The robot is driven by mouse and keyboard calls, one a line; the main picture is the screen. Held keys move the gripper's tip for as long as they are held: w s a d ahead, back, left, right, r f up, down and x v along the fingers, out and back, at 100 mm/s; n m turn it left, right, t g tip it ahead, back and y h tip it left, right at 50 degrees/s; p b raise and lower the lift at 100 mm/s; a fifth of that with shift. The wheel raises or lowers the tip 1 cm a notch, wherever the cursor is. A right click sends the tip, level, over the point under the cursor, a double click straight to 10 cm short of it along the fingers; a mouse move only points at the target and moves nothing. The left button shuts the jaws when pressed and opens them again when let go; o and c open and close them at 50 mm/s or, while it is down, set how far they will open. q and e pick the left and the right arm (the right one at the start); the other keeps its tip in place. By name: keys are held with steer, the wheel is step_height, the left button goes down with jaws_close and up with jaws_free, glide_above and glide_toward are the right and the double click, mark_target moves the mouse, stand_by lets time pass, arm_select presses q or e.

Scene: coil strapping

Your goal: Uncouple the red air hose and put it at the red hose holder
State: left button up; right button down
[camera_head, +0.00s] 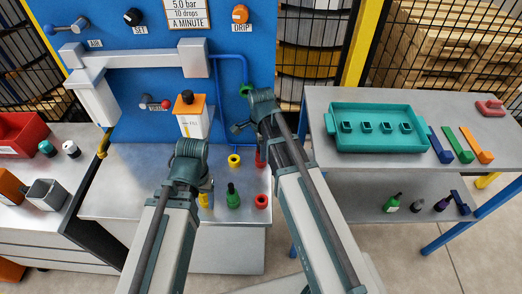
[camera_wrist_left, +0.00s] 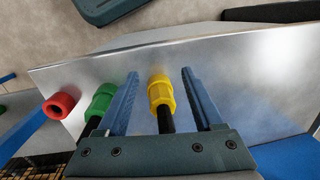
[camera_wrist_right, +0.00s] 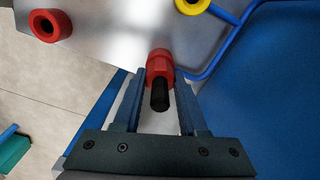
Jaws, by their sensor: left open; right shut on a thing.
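The red air hose end (camera_wrist_right: 159,66), a red coupling with a black stub, is between the fingertips of my right gripper (camera_wrist_right: 158,90), which is shut on it. In the head view the red end (camera_head: 260,159) shows just below that gripper; I cannot tell whether it is still seated. The red hose holder (camera_head: 262,201), a red ring with an open hole, stands empty at the bench's right front. It also shows in the right wrist view (camera_wrist_right: 50,25). My left gripper (camera_wrist_left: 160,88) is open, with its fingers on either side of the yellow hose end (camera_wrist_left: 161,90).
A green hose end (camera_head: 233,197) stands beside the yellow one. An empty yellow ring (camera_head: 234,160) is left of the red hose end, near the blue pipe (camera_head: 246,70). A white-orange unit (camera_head: 194,118) is on the blue panel. A table with a teal tray (camera_head: 375,110) is at right.

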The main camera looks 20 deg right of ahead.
arm_select(q)
steer(key=shift+r+p, duration=0.6)
arm_select(e)
steer(key=shift+r, duration=0.65)
steer(key=c, duration=1.2)
jaws_free()
jaws_close()
arm_select(q)
steer(key=shift+r, duration=0.1)
arm_select(e)
steer(key=shift+r, duration=0.1)
step_height(320, 180, up, 3)
steer(key=p, duration=0.3)
arm_select(q)
step_height(320, 180, up, 3)
